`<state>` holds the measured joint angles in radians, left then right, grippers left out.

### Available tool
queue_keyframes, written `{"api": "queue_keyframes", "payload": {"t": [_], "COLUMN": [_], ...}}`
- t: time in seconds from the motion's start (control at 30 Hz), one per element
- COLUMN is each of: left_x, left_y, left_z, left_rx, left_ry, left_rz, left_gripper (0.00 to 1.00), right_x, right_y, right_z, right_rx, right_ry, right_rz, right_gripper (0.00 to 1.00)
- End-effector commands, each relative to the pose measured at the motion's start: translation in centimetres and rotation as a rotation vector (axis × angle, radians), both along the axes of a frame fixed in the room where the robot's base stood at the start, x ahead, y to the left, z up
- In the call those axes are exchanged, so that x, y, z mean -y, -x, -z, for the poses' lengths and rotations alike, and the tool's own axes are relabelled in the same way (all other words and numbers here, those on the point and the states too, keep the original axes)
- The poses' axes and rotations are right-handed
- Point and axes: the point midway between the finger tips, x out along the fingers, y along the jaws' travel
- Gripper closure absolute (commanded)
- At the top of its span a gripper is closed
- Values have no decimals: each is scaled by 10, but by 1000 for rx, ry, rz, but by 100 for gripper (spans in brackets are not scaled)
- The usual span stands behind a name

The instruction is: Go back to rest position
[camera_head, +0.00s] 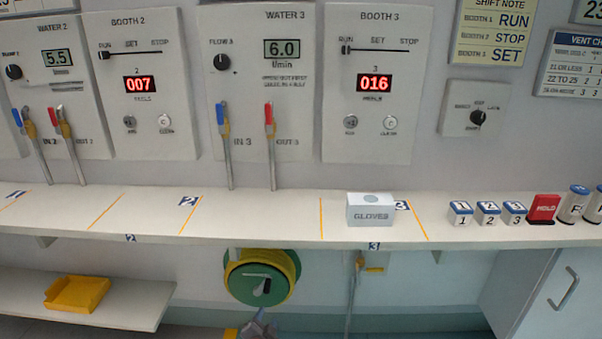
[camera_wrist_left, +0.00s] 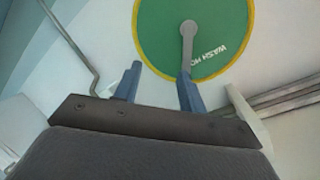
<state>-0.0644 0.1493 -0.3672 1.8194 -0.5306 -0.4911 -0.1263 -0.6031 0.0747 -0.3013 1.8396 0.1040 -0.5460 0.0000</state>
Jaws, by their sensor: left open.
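My left gripper (camera_head: 260,325) shows at the bottom edge of the head view, just below the green hose reel (camera_head: 262,278) under the counter. In the left wrist view its two blue fingers (camera_wrist_left: 160,87) are apart, with nothing clearly gripped between them. The reel's green face (camera_wrist_left: 215,45) with its yellow rim fills the top of that view. Its grey crank (camera_wrist_left: 187,45) reaches down to the right finger; I cannot tell whether they touch. My right gripper is in neither view.
The white counter (camera_head: 270,215) crosses the head view, bearing a gloves box (camera_head: 370,212), numbered blocks (camera_head: 487,213) and a red holder (camera_head: 543,208). A yellow tray (camera_head: 77,294) lies on a lower shelf (camera_head: 130,310) at left. A cabinet (camera_head: 560,290) stands at lower right.

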Motion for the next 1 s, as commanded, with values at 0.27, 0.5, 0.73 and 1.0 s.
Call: {"api": "queue_keyframes", "payload": {"t": [0.27,0.5,0.73,1.0], "left_x": [27,41,43,45], "left_y": [102,215,297,365], "left_z": [102,174,215,242], "left_rx": [-361,-579,-682,-764], "left_ry": [543,737,750,750], "left_rz": [-68,-136,-189,-225], "left_gripper": [59,59,59,59], "right_x": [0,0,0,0], "right_y": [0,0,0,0], "right_z": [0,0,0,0], "right_rx": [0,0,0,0], "right_ry": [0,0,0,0], "right_rz": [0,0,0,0], "right_gripper": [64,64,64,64]}}
